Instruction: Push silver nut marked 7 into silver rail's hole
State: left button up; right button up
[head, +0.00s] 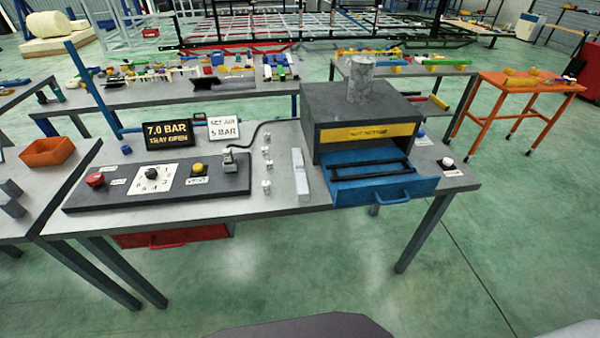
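Several small silver nuts (266,187) stand in a loose row on the grey workbench (290,202), left of the silver rail. Their markings are too small to read, so I cannot tell which one is marked 7. The silver rail (301,178) is a short, light bar lying lengthwise on the bench, between the nuts and the grey box with the open blue drawer. Its holes cannot be made out at this size. Neither of my grippers is in view.
A black control panel (110,193) with knob and buttons fills the bench's left part. Signs (167,135) reading 7.0 BAR, TRAY OPEN and SET AIR 5 BAR stand behind it. The open blue drawer (384,192) juts over the front edge. A cable curves behind the nuts.

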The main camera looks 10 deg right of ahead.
aim_at(301, 178)
jog(key=l+u, duration=1.35)
jog(key=l, duration=0.15)
jog(key=k+l+u, duration=0.2)
jog(key=l+u, duration=0.25)
jog(key=k+l+u, duration=0.25)
jog(key=u, duration=0.2)
jog(key=l, duration=0.1)
